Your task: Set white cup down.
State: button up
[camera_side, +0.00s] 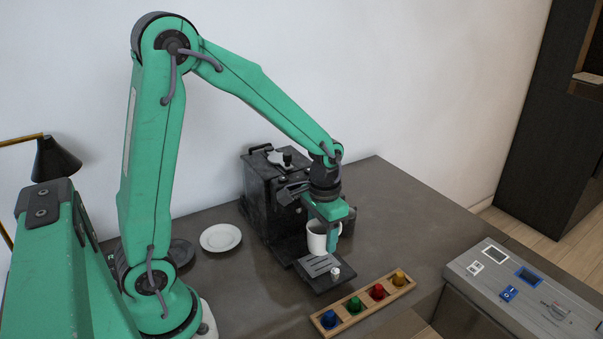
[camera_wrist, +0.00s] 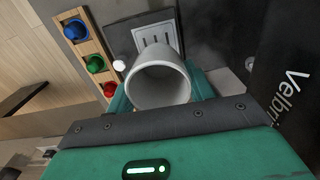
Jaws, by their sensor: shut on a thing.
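The white cup (camera_side: 316,241) is upright in front of the coffee machine (camera_side: 263,195), at the back of its slotted drip tray (camera_side: 318,284). I cannot tell whether its base touches the tray. My gripper (camera_side: 329,224) comes down from above and is shut on the cup. In the wrist view, the cup (camera_wrist: 160,92) shows its open mouth, which looks empty, between my green fingers. The slotted tray (camera_wrist: 154,38) shows beyond it. The cup's underside is hidden.
A wooden rack (camera_side: 328,332) with blue, green, red and yellow capsules lies to the right of the tray. A white plate (camera_side: 220,238) and a dark plate (camera_side: 181,252) lie left of the machine. A grey panel unit (camera_side: 540,295) stands at right. The counter behind the rack is clear.

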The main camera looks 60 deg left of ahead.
aim_at(322, 246)
jog(key=shift+f, duration=2)
jog(key=shift+f, duration=0.15)
jog(key=o, duration=1)
jog(key=shift+r, duration=0.2)
notch_tip(322, 246, up, 12)
jog(key=shift+s, duration=0.1)
